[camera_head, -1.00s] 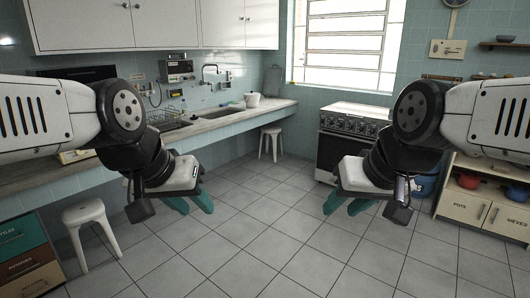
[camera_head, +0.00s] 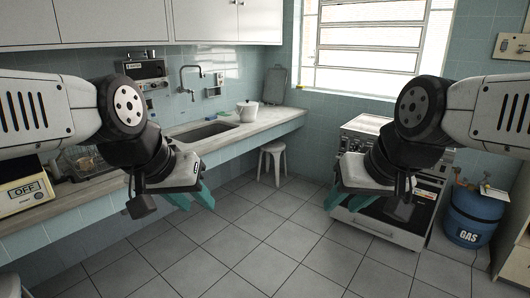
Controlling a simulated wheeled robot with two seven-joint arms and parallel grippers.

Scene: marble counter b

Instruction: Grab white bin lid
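A small white lidded container (camera_head: 247,111) stands upright on the marble counter by the sink's right end. Its pale lid (camera_head: 247,103) appears to sit on top; at this size I cannot tell whether it is the white bin of the task. My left gripper (camera_head: 193,198) has teal fingers spread apart and empty, in front of the counter and well short of the container. My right gripper (camera_head: 345,202) also has its teal fingers apart and empty, in front of the stove.
The marble counter (camera_head: 270,122) runs along the left wall with a sink (camera_head: 203,131). A white stool (camera_head: 273,163) stands beneath its far end. The stove (camera_head: 385,215) and a blue gas cylinder (camera_head: 473,218) are at right. The tiled floor (camera_head: 265,235) between is clear.

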